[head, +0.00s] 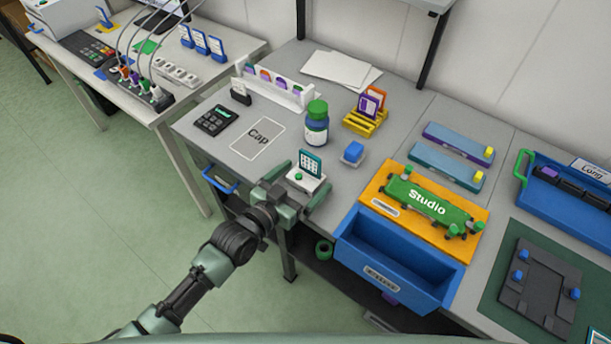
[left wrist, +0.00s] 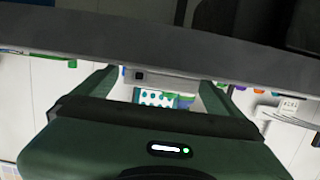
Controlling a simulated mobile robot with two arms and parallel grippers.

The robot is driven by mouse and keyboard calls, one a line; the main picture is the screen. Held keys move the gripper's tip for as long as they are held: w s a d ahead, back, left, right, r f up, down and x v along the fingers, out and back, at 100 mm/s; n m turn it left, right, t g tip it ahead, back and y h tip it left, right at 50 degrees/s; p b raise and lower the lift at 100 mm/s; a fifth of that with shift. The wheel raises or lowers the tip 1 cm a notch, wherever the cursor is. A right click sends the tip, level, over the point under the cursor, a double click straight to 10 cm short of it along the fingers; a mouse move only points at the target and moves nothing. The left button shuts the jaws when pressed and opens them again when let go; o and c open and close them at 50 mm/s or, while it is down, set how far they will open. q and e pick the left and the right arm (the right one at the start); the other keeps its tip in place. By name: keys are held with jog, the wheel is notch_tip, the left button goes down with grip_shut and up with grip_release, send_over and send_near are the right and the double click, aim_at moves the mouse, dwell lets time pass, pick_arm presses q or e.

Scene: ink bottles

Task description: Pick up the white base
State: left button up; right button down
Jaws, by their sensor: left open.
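The white base (head: 303,184) sits near the front edge of the grey table, with a green button on top and a teal card (head: 311,162) standing upright in it. My left gripper (head: 301,186) is open at the front edge, with one finger on each side of the base. In the left wrist view the base (left wrist: 178,78) shows a small dark square on its side and lies between the open fingers (left wrist: 155,88), with the teal card (left wrist: 157,98) beside it. Whether the fingers touch the base I cannot tell. My right gripper is not in view.
The Cap mat (head: 258,139) lies to the left. An open blue drawer (head: 390,239) and an orange Studio tray (head: 380,190) are to the right.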

pick_arm(q)
jog(key=shift+x, duration=0.8)
jog(key=c, duration=1.5)
jog(key=shift+c, duration=0.2)
